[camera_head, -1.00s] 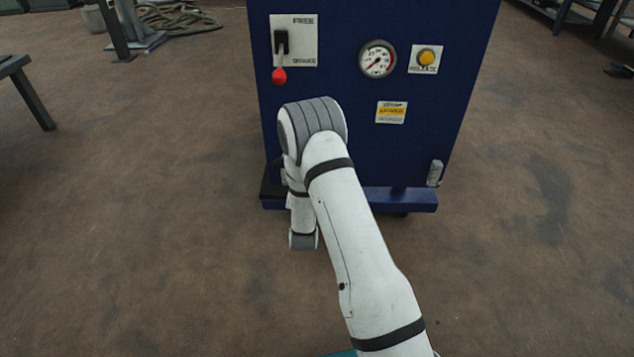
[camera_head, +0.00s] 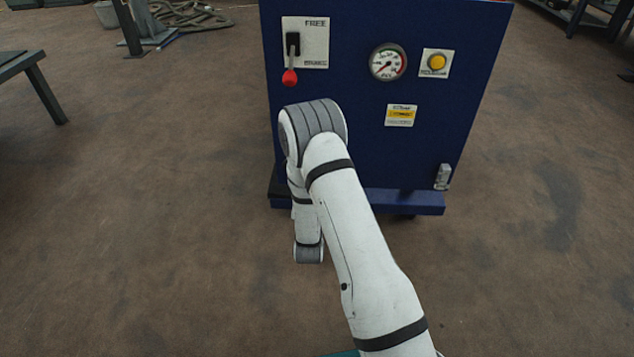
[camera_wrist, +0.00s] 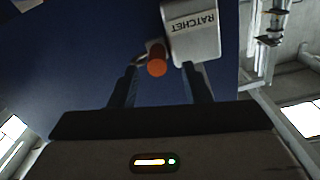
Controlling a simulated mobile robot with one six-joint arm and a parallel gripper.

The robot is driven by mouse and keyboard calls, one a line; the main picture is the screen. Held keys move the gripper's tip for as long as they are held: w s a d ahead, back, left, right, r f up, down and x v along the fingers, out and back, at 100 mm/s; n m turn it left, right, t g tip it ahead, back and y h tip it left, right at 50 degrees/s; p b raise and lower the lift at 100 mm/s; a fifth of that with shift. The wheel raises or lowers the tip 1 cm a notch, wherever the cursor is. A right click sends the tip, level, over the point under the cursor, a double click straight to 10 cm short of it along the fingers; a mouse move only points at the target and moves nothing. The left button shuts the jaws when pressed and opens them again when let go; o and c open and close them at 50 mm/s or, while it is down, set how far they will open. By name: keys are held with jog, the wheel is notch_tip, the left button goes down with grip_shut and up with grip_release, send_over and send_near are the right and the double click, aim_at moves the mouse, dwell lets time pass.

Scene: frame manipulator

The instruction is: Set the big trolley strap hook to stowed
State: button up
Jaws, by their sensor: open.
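The big blue trolley (camera_head: 345,115) stands ahead, and its panel fills much of the wrist view (camera_wrist: 90,50). A lever with a red knob (camera_head: 290,77) hangs down on a pale plate (camera_head: 314,50) marked FREE at the top. In the wrist view an orange-red knob (camera_wrist: 157,62) sits beside a plate (camera_wrist: 193,32) reading RATCHET upside down. My gripper (camera_wrist: 161,82) is open, with the knob showing between and beyond its fingertips, apparently not gripped. The head view hides my gripper behind my arm. I cannot identify a strap hook for certain; a small grey fitting (camera_head: 443,177) sits low right on the trolley.
The panel also carries a gauge (camera_head: 388,62), a yellow button (camera_head: 437,62) and a yellow-white label (camera_head: 401,115). A blue ledge (camera_head: 385,200) juts out at the trolley's base. A dark bench (camera_head: 38,75) stands left.

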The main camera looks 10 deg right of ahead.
jog(key=v, duration=0.4)
jog(key=shift+s+p, duration=0.2)
jog(key=shift+p, duration=0.2)
